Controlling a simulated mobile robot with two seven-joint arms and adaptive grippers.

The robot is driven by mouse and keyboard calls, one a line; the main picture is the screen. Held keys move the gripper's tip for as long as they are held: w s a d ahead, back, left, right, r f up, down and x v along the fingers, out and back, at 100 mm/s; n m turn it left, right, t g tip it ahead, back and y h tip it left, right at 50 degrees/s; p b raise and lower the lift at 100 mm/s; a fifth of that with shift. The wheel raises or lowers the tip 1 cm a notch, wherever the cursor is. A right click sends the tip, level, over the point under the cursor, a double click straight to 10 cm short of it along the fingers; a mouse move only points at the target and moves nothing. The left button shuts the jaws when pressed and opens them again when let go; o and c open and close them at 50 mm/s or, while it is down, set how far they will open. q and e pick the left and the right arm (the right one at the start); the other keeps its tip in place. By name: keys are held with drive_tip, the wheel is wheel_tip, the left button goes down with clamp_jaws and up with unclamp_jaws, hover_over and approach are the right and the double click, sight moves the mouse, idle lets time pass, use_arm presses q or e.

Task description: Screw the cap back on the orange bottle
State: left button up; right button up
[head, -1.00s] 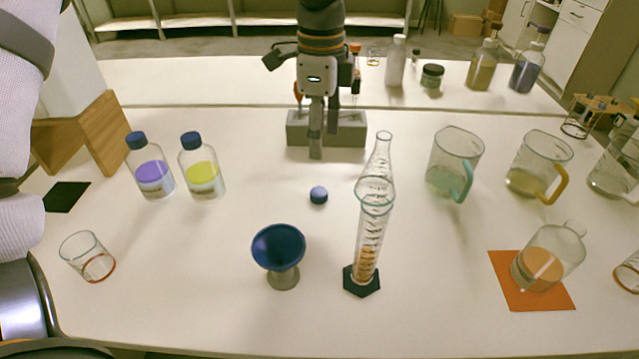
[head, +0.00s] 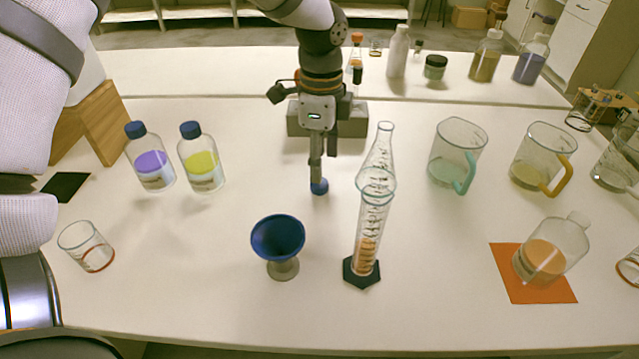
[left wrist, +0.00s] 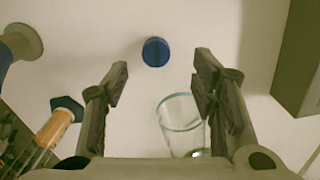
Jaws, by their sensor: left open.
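The orange bottle (head: 550,252), clear with orange liquid and no blue cap on its neck, stands on an orange mat (head: 512,288) at the right. A loose blue cap (head: 319,188) lies on the table left of the tall cylinder. My left gripper (head: 322,178) points down at the cap in the head view, its fingers partly overlapping it. In the left wrist view, the cap (left wrist: 156,52) lies beyond the open fingertips (left wrist: 160,75), between their lines and not held. My right gripper is not in view.
A graduated cylinder (head: 370,225) and a conical flask (head: 383,145) stand close right of the cap. A blue funnel (head: 278,238) is in front. Purple (head: 151,162) and yellow (head: 203,165) capped bottles stand left. A grey block (head: 352,120) is behind the gripper.

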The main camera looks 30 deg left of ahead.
sight(319, 186)
use_arm(q)
drive_tip(key=f, duration=0.4)
drive_tip(key=shift+s+f, duration=0.25)
drive_tip(key=shift+f, duration=0.15)
drive_tip(key=c, duration=0.8)
